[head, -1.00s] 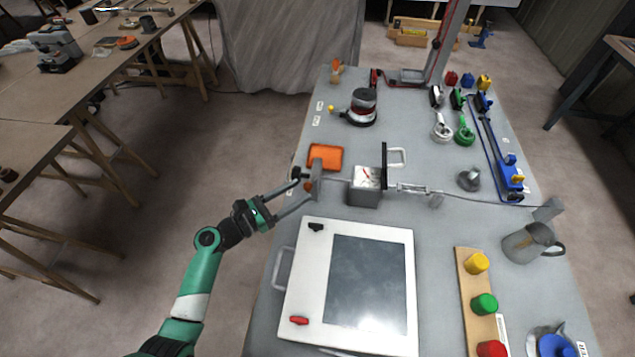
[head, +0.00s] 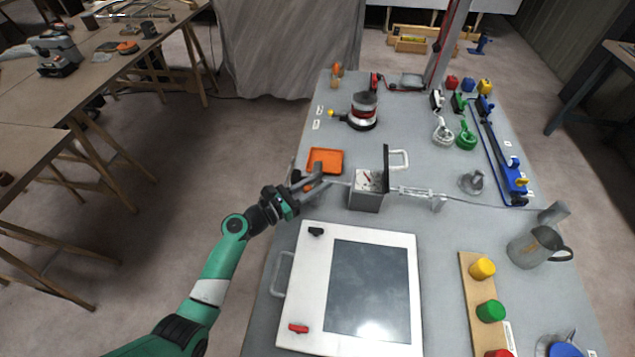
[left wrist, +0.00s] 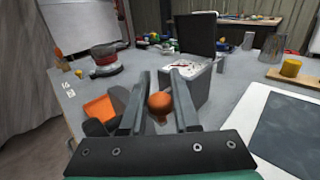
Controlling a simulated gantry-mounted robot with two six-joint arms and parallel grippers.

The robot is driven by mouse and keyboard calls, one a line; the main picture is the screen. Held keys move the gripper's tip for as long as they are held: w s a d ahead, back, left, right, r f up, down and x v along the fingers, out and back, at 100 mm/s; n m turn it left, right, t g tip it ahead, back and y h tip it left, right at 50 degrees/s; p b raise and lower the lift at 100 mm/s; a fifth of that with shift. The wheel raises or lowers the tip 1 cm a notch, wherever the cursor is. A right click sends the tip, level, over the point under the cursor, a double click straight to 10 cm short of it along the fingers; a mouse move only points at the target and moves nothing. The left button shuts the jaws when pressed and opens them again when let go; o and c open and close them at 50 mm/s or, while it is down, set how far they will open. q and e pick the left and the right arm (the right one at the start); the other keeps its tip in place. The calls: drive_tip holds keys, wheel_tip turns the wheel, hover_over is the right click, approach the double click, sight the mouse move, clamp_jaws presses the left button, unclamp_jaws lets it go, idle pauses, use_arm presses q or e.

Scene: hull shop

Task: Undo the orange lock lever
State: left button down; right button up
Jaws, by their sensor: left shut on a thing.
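The orange knob of the lock lever (left wrist: 159,103) shows between the fingers of my left gripper (left wrist: 160,95) in the left wrist view. My left gripper also shows in the head view (head: 318,182), at the left edge of the grey bench, left of the small open grey box (head: 366,200). Its jaws are shut on the lever's knob. The fingers hide most of the lever and its mount. My right gripper is in neither view.
An orange tray (head: 325,160) lies just behind the gripper. A white panel with a dark window (head: 312,270) lies in front. The box's dark lid (head: 386,167) stands upright. A taut cable fitting (head: 415,192) runs right from the box.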

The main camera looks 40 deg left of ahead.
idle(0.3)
use_arm(q)
drive_tip(key=shift+w+f+n+g+y, duration=0.1)
drive_tip(key=shift+w+n+g+y, duration=0.55)
drive_tip(key=shift+n+y, duration=1.65)
drive_tip(key=shift+w+r+n+g+y, duration=0.1)
drive_tip(key=shift+w+n+g+y, duration=0.25)
drive_tip(key=shift+n+g+y, duration=1.85)
drive_tip(key=shift+w+f+n+t+y, duration=0.1)
drive_tip(key=shift+w+n+t+y, duration=0.75)
drive_tip(key=shift+y, duration=2.85)
drive_tip(key=shift+s+n+g, duration=0.25)
drive_tip(key=shift+s+g, duration=0.05)
drive_tip(key=shift+s, duration=0.05)
